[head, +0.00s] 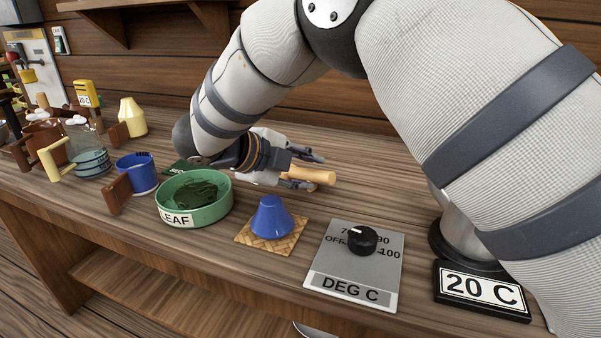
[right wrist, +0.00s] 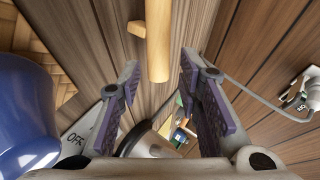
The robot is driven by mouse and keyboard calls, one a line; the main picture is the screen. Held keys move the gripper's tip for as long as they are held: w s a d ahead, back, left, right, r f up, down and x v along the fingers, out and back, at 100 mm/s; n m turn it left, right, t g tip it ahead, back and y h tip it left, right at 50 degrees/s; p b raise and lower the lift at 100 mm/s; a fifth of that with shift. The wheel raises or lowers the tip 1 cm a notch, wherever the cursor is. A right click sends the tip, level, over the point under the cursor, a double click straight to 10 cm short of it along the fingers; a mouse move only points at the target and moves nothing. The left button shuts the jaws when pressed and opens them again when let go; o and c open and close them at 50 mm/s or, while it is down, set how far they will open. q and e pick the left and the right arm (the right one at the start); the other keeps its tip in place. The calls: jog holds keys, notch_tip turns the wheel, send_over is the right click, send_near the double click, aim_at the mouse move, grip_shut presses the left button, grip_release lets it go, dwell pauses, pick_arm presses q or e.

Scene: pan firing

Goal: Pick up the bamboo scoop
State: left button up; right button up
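The bamboo scoop (head: 318,176) is a pale tan rod on the wooden counter, partly hidden by my right gripper (head: 304,171) in the head view. In the right wrist view, the scoop (right wrist: 158,45) comes down from the top edge, with a short side piece on its left. Its near end lies in line with the gap between the fingertips of my right gripper (right wrist: 158,78). The fingers are apart on either side and I see no contact. The rest of the scoop is cut off. My left gripper is not in view.
A blue cone-shaped cup (head: 271,218) on a woven mat (head: 246,240) stands close by, with a green LEAF bowl (head: 212,214) left of it. A grey dial panel (head: 335,262) and a 20 C sign (head: 481,290) are at the right. The counter behind is clear.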

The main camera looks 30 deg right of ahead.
aim_at(319, 175)
jog(key=x, duration=0.5)
jog(key=shift+s+d+f, duration=0.15)
jog(key=shift+d+f, duration=0.15)
grip_shut()
